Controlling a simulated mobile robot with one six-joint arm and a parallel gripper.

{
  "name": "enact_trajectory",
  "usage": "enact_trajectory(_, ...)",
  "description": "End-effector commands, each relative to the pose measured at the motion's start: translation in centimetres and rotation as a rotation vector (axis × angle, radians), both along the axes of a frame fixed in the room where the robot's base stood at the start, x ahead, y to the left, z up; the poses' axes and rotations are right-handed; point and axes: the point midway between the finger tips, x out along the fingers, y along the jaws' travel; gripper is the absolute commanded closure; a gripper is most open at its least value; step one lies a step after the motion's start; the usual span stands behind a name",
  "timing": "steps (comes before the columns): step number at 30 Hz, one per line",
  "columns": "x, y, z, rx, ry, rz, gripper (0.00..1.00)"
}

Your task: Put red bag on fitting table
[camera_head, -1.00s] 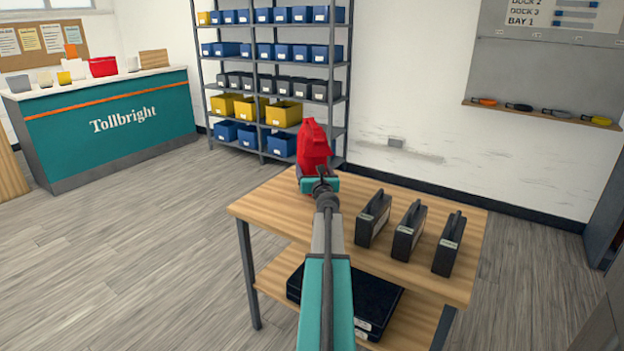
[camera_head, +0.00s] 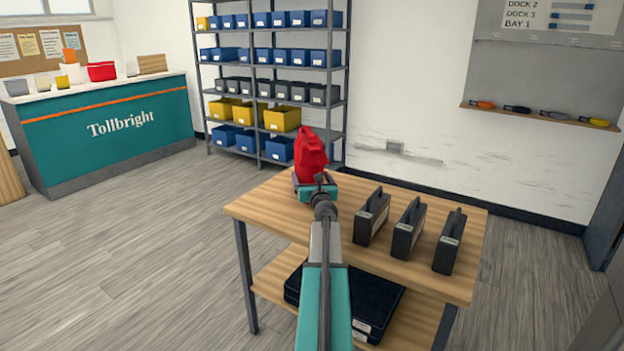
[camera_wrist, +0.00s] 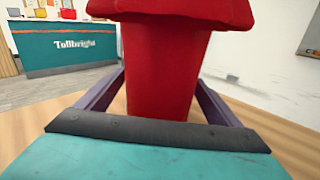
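The red bag (camera_head: 311,150) is upright over the back left part of the wooden fitting table (camera_head: 268,212). In the wrist view the red bag (camera_wrist: 160,70) fills the middle, wider at its top. My gripper (camera_head: 316,180) is at its lower part, with one finger on each side, and appears shut on it. The fingers (camera_wrist: 160,92) meet the bag's sides in the wrist view. The bag's base is hidden behind my gripper, so I cannot tell whether it touches the tabletop.
Several black upright cases (camera_head: 408,228) stand on the table's right half. A flat black case (camera_head: 378,300) lies on its lower shelf. Behind is a shelving rack (camera_head: 345,95) with bins. A teal counter (camera_head: 105,130) stands at left. The tabletop's front left is clear.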

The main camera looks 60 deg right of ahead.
Motion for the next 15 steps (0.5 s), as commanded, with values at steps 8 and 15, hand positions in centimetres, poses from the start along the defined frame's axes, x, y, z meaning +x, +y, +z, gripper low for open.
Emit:
enact_trajectory(8,-0.07,-0.05,0.02,0.0,0.0,-0.001,0.05)
enact_trajectory(15,-0.13,-0.07,0.4,0.0,0.0,-0.002,0.05)
